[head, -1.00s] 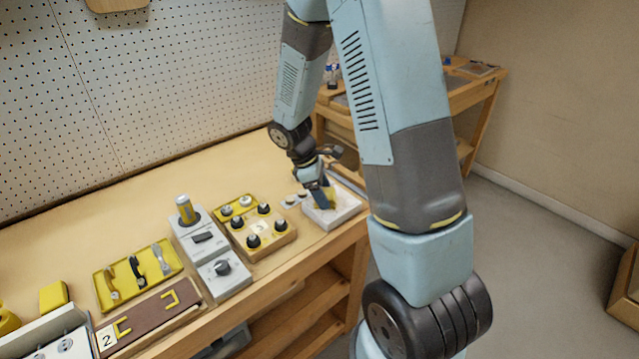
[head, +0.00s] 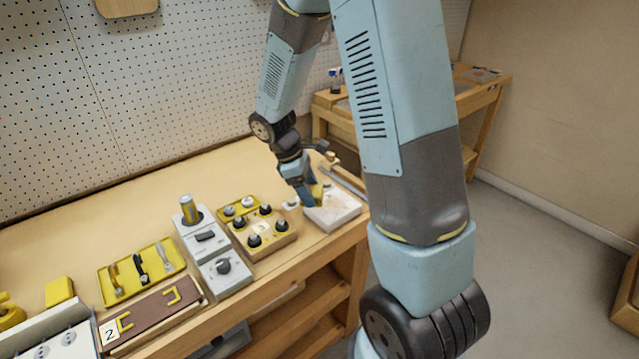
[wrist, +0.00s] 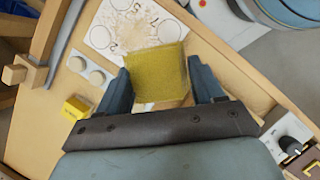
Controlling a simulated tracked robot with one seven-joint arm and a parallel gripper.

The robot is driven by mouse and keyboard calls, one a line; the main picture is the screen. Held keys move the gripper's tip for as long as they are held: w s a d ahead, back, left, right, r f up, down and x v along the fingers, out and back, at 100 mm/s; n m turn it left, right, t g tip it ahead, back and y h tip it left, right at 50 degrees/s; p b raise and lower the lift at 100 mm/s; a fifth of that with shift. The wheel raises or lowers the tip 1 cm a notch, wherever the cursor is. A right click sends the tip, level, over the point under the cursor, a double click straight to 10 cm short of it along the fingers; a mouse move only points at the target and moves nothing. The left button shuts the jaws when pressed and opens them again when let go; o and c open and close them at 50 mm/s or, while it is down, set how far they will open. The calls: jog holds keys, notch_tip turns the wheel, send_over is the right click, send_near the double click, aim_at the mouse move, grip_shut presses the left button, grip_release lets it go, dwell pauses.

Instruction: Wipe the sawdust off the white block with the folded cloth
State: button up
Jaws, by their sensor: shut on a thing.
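The white block (head: 338,211) lies at the right end of the bench. In the wrist view the white block (wrist: 112,42) shows numbered circles and brown sawdust specks spread between them. My gripper (head: 312,198) is over the block's left side in the head view. My gripper (wrist: 158,85) is shut on the yellow folded cloth (wrist: 158,72), which sits between both fingers and hides part of the block. A bit of the cloth (head: 318,191) also shows in the head view. I cannot tell whether the cloth touches the block.
A wooden tray with black knobs (head: 260,232) stands just left of the block. A grey device with a dial (head: 222,268) and a yellow tray with handles (head: 140,270) lie further left. A pegboard wall (head: 160,90) rises behind. The bench's back part is clear.

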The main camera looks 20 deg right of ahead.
jog(key=shift+r, duration=1.7)
jog(key=shift+d, duration=0.1)
